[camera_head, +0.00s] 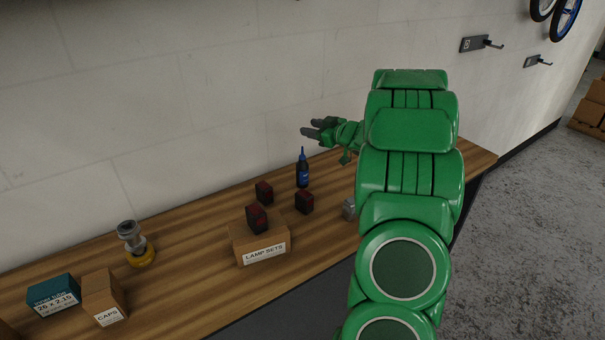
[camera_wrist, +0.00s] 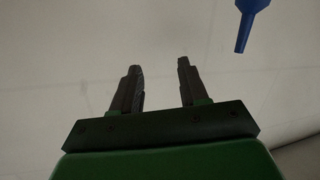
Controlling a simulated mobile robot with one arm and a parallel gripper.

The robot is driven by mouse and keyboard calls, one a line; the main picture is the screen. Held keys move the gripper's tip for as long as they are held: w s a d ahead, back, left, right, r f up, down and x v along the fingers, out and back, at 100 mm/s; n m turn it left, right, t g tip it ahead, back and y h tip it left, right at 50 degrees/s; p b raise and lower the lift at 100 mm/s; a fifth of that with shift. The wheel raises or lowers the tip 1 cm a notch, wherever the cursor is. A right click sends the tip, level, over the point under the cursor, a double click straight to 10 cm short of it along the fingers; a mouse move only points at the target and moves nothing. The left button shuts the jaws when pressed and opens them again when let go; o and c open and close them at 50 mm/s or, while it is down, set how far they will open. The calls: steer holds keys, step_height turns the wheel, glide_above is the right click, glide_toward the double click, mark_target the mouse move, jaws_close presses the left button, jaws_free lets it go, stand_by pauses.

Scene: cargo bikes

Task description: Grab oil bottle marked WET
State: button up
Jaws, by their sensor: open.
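A dark bottle with a blue pointed nozzle and a blue label (camera_head: 302,174) stands upright on the wooden bench, near the wall. The print on its label is too small to read, so I cannot tell whether it says WET. Its blue nozzle (camera_wrist: 249,22) shows in the wrist view at the top right, to the right of the fingers. My gripper (camera_head: 311,131) is above the bench, higher than the bottle and apart from it. In the wrist view my gripper (camera_wrist: 160,70) has its two dark fingers spread with nothing between them.
On the wooden bench (camera_head: 190,265), a LAMP SETS box (camera_head: 262,257) carries a dark red block (camera_head: 257,217). Two similar blocks (camera_head: 264,191) (camera_head: 304,202) stand near the bottle. A grey item (camera_head: 349,208) is right. A yellow-based object (camera_head: 140,252) and cartons (camera_head: 104,293) are left.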

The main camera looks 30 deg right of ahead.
mark_target(302, 155)
steer(key=s+a+f+n+y, duration=0.2)
steer(key=s+f+y, duration=0.3)
steer(key=s+y, duration=0.15)
steer(key=x, duration=0.3)
steer(key=a+x, duration=0.1)
steer(key=x, duration=0.1)
steer(key=shift+s+a+f, duration=0.1)
steer(key=shift+s+f, duration=0.05)
steer(key=shift+f, duration=0.2)
steer(key=shift+x, duration=0.85)
jaws_close()
steer(key=shift+f, duration=0.1)
